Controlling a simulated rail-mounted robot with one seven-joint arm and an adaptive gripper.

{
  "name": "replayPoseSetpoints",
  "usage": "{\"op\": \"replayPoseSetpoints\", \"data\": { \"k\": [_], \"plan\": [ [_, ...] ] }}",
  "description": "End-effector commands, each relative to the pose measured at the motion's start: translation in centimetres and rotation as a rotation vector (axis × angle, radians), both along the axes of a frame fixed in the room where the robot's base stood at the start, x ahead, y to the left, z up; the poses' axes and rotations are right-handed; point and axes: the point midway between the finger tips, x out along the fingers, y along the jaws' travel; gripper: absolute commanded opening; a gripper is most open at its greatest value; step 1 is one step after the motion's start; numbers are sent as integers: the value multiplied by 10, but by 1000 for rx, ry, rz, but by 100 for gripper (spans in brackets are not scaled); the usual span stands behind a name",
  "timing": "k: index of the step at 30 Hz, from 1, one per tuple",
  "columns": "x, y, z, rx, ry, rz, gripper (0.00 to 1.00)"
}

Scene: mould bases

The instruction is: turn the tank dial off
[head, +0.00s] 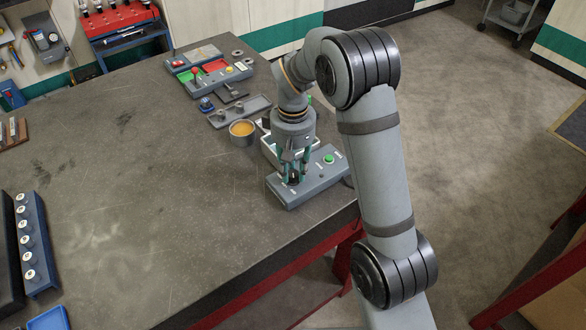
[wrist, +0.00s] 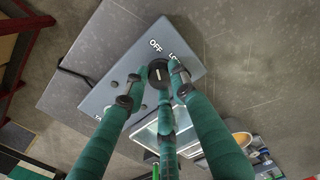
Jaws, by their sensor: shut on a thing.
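A grey control box (head: 310,181) with a green button (head: 328,158) sits near the table's right front corner. The black round dial (wrist: 158,72) shows on the box (wrist: 125,60) in the wrist view, with a pale line on its face. The word OFF is printed beside it, with another label partly hidden by a finger. The line runs roughly up and down the picture; I cannot tell which label it marks. My gripper (head: 293,178) points down at the box, its green fingers (wrist: 158,88) around the dial and shut on it. In the head view the fingers mostly hide the dial.
A pale-rimmed tank (head: 268,150) stands right behind the box. A cup of orange liquid (head: 242,132), a grey tray (head: 240,112) and a panel with buttons (head: 215,75) lie farther back. A blue rack (head: 38,245) is at the left. The middle of the table is clear.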

Motion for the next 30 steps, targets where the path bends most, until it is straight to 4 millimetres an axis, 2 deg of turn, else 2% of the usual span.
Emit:
{"op": "replayPoseSetpoints", "data": {
  "k": [3,4,13,23,26,30],
  "plan": [
    [0,0,0,1,-1,0,0],
    [0,0,0,1,-1,0,27],
    [0,0,0,0,0,-1,44],
    [1,0,4,0,-2,-1,44],
    [2,1,15,1,-5,0,44],
    [2,1,42,2,-7,-1,44]
  ]
}}
